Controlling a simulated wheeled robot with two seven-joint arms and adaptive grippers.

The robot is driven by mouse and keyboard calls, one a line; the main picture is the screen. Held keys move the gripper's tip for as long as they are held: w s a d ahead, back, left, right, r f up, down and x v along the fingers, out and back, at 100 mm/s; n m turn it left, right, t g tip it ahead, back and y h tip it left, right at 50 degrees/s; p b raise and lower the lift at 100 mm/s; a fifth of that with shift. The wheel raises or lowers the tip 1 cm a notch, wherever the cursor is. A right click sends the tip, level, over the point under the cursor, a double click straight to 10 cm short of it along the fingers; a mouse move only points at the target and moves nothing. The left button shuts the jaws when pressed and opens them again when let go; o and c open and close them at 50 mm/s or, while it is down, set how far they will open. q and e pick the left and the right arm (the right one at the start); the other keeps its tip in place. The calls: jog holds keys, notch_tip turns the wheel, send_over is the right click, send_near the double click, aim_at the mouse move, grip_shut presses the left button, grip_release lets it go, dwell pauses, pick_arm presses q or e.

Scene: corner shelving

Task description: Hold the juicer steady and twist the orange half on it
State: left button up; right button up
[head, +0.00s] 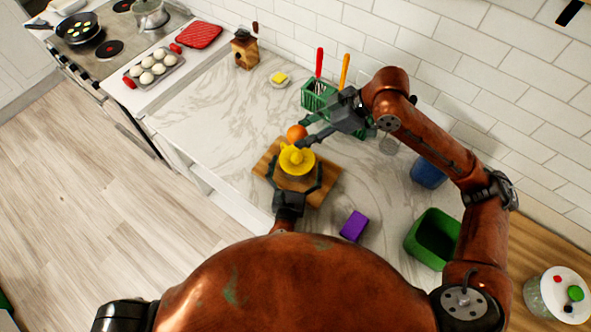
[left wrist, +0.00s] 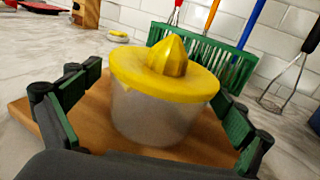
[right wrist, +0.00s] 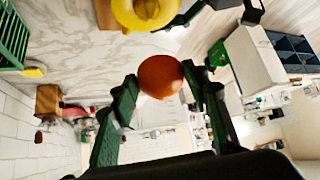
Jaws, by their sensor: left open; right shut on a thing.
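The juicer (head: 296,160) has a yellow top with a ridged cone and a clear cup. It stands upright on a wooden board (head: 327,188); in the left wrist view the juicer (left wrist: 160,95) is between my open fingers. My left gripper (head: 297,178) is open, one finger on each side of the cup, with gaps visible. My right gripper (head: 306,134) is shut on the orange half (head: 296,131) and holds it beyond the juicer, apart from the cone. In the right wrist view the orange half (right wrist: 160,76) sits between the fingertips; its cut face is hidden.
A green rack (head: 314,99) with upright utensils stands behind, close to my right gripper. A purple block (head: 354,226), a green bin (head: 431,238) and a blue container (head: 428,174) are to the right. The counter left of the board is clear.

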pick_arm(q)
jog(key=shift+w, duration=0.1)
jog(key=shift+c, duration=0.4)
jog(key=c, duration=1.4)
jog(key=shift+o, duration=0.2)
jog(key=o, duration=1.2)
jog(key=shift+o, duration=0.2)
jog(key=shift+c, duration=0.7)
jog(key=c, duration=1)
